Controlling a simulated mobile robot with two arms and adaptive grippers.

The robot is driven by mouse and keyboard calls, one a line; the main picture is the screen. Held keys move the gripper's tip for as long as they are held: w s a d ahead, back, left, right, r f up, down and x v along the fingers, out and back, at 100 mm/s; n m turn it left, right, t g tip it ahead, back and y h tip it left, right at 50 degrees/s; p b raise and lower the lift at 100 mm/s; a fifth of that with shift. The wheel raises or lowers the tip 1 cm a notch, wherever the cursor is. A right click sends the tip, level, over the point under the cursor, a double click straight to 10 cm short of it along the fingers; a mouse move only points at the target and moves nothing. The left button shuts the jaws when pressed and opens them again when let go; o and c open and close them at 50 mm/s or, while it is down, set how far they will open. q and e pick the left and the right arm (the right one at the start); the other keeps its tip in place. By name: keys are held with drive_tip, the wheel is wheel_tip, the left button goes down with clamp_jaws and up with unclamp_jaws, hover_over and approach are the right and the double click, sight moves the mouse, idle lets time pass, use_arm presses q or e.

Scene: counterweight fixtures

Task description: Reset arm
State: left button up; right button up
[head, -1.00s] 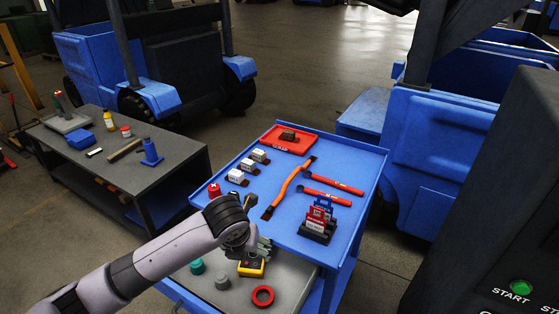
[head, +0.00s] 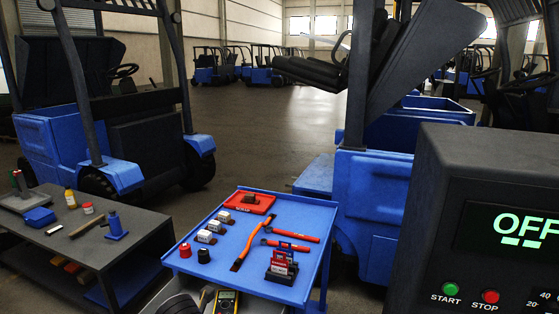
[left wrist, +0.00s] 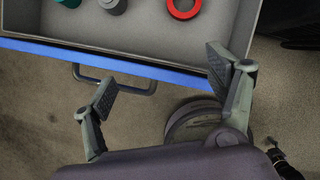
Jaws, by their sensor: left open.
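My left gripper (left wrist: 162,82) is open and empty in the left wrist view. Its two fingers are spread apart over the floor in front of the cart's open drawer (left wrist: 250,15), near the drawer's dark handle (left wrist: 130,90). In the head view only a dark part of my left arm shows at the bottom edge, beside the cart; the fingers are not clear there. My right gripper is not in view.
The blue cart (head: 222,262) carries a red tray (head: 262,206), an orange strap and red-handled tools. The drawer holds a red ring (left wrist: 184,8) and knobs. A control box (head: 440,200) reading OFF stands at right, a grey bench (head: 130,240) at left.

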use_arm(q)
drive_tip(key=shift+s+d+f+n, duration=0.15)
drive_tip(key=shift+s+d+n, duration=0.25)
drive_tip(key=shift+s, duration=0.1)
drive_tip(key=shift+d+f+n+h, duration=0.25)
drive_tip(key=shift+f+n+h, duration=0.05)
drive_tip(key=s+d+f+n+h, duration=0.25)
drive_tip(key=s+f+n, duration=0.25)
drive_tip(key=s+n, duration=0.75)
drive_tip(key=s+a+f+n+g+y, duration=0.1)
drive_tip(key=s+a+n, duration=0.4)
drive_tip(key=n, duration=0.5)
drive_tip(key=s+a+f+n+y, duration=0.1)
drive_tip(key=s+a+n+y, duration=0.15)
drive_tip(key=s+n, duration=0.55)
wheel_tip(320, 180, down, 25)
drive_tip(key=n+g, duration=0.1)
drive_tip(key=s+a+f, duration=0.1)
drive_tip(key=s+f, duration=0.7)
drive_tip(key=s+a+f+g, duration=0.1)
drive_tip(key=s+a+f, duration=0.1)
drive_tip(key=s+f, duration=0.7)
drive_tip(key=shift+s+a+g+h, duration=0.15)
drive_tip(key=shift+a+g+h, duration=0.1)
drive_tip(key=shift+g+h, duration=0.05)
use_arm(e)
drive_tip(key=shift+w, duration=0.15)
